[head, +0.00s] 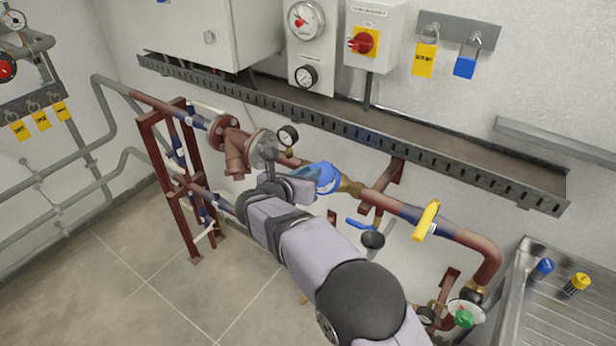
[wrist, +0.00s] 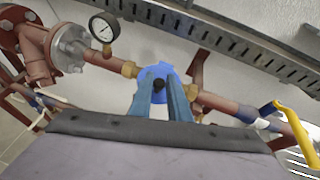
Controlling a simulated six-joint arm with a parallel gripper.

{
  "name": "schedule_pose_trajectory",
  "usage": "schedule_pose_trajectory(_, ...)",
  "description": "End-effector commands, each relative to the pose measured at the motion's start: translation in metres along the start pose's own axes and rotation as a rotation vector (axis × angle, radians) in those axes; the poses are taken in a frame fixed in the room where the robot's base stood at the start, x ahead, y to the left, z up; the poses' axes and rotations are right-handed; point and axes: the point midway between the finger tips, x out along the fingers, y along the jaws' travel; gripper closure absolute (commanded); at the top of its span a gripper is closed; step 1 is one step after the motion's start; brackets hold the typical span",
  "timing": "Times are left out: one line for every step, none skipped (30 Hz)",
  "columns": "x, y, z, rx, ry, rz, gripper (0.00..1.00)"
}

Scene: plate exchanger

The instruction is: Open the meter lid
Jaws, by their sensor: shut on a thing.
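The meter on the pipe has a blue lid (head: 328,180), which sits just left of a brass fitting in the head view. In the wrist view, the blue lid (wrist: 158,71) is ahead of my gripper, partly hidden by the fingers. My gripper (wrist: 160,84) is shut on a small dark knob at the lid, between the fingertips. In the head view, my gripper (head: 305,181) reaches the lid from the left and touches or nearly touches it. The meter face is not visible, and I cannot tell how far the lid is raised.
A pressure gauge (head: 288,136) stands on the pipe left of the meter. A yellow lever (head: 426,221) and a blue-handled valve (head: 372,238) are to the right. A perforated cable tray (head: 340,127) runs along the wall above. A metal sink (head: 548,310) stands at the lower right.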

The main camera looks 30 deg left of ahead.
Motion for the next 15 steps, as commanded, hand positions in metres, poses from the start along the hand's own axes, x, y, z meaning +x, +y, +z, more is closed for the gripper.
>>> schedule_pose_trajectory(-0.002, -0.004, 0.019, 0.007, -0.019, -0.003, 1.00)
schedule_pose_trajectory(-0.002, -0.004, 0.022, 0.007, -0.019, -0.004, 1.00)
schedule_pose_trajectory(-0.001, -0.005, 0.026, 0.007, -0.020, -0.004, 1.00)
schedule_pose_trajectory(-0.001, -0.006, 0.029, 0.007, -0.020, -0.005, 1.00)
schedule_pose_trajectory(-0.001, -0.007, 0.032, 0.007, -0.020, -0.005, 1.00)
schedule_pose_trajectory(-0.001, -0.008, 0.036, 0.006, -0.019, -0.006, 1.00)
schedule_pose_trajectory(0.000, -0.009, 0.039, 0.006, -0.019, -0.007, 1.00)
schedule_pose_trajectory(0.000, -0.010, 0.042, 0.006, -0.019, -0.007, 1.00)
schedule_pose_trajectory(0.001, -0.011, 0.045, 0.006, -0.018, -0.008, 1.00)
schedule_pose_trajectory(0.002, -0.011, 0.048, 0.006, -0.018, -0.008, 1.00)
schedule_pose_trajectory(0.002, -0.012, 0.050, 0.006, -0.018, -0.009, 1.00)
schedule_pose_trajectory(0.003, -0.013, 0.052, 0.006, -0.017, -0.009, 1.00)
schedule_pose_trajectory(0.004, -0.013, 0.054, 0.005, -0.017, -0.009, 1.00)
schedule_pose_trajectory(0.004, -0.013, 0.055, 0.004, -0.016, -0.009, 1.00)
schedule_pose_trajectory(0.005, -0.014, 0.057, 0.004, -0.016, -0.009, 1.00)
